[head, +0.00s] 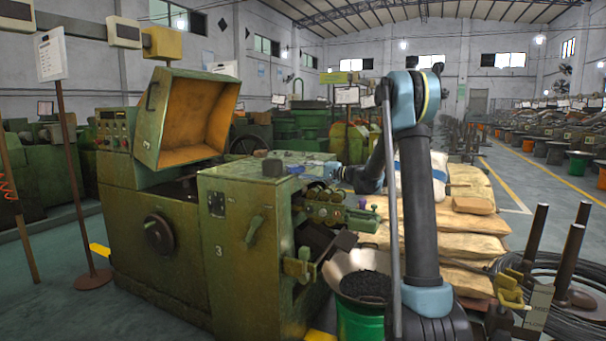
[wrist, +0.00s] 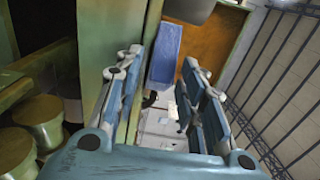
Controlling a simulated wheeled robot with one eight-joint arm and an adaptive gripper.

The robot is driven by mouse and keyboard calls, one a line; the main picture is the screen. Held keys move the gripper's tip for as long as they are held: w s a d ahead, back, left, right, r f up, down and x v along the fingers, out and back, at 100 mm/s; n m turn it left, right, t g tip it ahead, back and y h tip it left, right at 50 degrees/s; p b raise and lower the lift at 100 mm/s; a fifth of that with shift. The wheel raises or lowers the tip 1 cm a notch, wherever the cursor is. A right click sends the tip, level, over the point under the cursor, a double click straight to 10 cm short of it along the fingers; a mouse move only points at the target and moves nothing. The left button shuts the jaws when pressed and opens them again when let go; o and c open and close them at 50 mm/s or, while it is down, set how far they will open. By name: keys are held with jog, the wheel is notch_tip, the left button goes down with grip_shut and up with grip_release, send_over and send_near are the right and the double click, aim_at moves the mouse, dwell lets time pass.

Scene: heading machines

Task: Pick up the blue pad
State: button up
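The blue pad (wrist: 166,54) is a flat, rectangular block on top of the green machine. In the wrist view it lies ahead of my fingers, in line with the gap between them. In the head view a small blue patch that looks like the pad (head: 295,170) shows just left of my gripper (head: 322,172). My gripper, also in the wrist view (wrist: 163,62), is open with its two fingers spread wide and nothing held between them. I cannot tell exactly how far the fingertips are from the pad.
Valves and fittings (head: 335,212) stick out below my gripper. Stacked sacks (head: 465,240) and a green bucket (head: 360,322) stand right.

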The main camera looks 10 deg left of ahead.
grip_shut()
notch_tip(320, 180, up, 2)
jog(key=shift+r, duration=0.25)
jog(key=s+d+r, duration=0.2)
jog(key=d, duration=0.4)
jog(key=s+d+r, duration=0.2)
jog(key=d+r, duration=0.1)
jog(key=d, duration=0.4)
jog(key=shift+s+d, duration=0.15)
jog(key=shift+s, duration=0.25)
